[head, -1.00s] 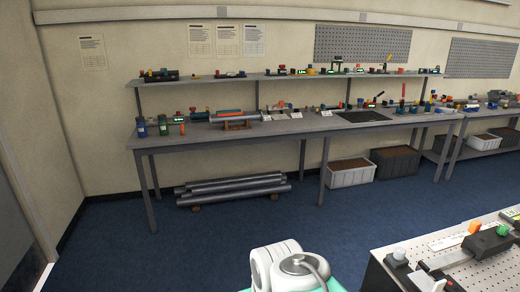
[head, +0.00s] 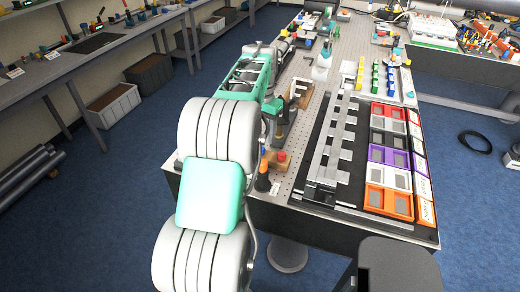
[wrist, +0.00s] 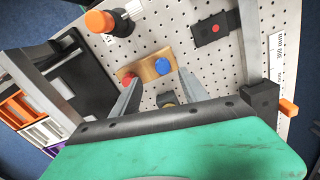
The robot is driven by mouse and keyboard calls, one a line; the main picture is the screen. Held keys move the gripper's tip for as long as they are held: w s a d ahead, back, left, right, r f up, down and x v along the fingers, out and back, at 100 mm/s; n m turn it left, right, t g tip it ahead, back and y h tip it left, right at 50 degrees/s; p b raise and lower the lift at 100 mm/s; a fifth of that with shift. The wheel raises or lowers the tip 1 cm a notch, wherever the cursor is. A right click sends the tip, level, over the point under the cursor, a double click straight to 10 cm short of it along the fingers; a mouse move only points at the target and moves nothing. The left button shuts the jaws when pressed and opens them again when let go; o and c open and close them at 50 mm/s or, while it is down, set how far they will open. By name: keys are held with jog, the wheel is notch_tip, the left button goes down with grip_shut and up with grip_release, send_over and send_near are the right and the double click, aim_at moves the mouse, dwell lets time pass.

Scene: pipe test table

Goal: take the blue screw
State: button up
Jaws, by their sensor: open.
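In the wrist view, the blue screw (wrist: 162,66) shows as a round blue head on a small wooden block (wrist: 147,69). A red-headed piece (wrist: 129,80) sits on the same block to its left. My gripper (wrist: 160,77) is open, its two fingers spread on either side of the blue head in the picture. Nothing is held between them. The left finger passes close to the red piece. I cannot tell the height of the fingers above the block. In the head view, the wooden block (head: 277,162) is beside my arm; the blue screw cannot be made out there.
An orange-topped black and white piece (wrist: 103,22) and a dark plate with a red dot (wrist: 211,29) stand on the perforated board. A tray with coloured boxes (head: 333,190) lies right of the block. A black-handled tool with an orange top (head: 263,175) stands near it.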

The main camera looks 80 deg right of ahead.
aim_at(261, 148)
jog(key=f, duration=0.2)
jog(key=f+p, duration=0.1)
jog(key=f, duration=0.3)
jog(key=shift+w+d+f+p, duration=0.1)
jog(key=shift+w+p, duration=0.15)
jog(key=shift+p, duration=0.1)
jog(key=shift+c, duration=0.4)
grip_shut()
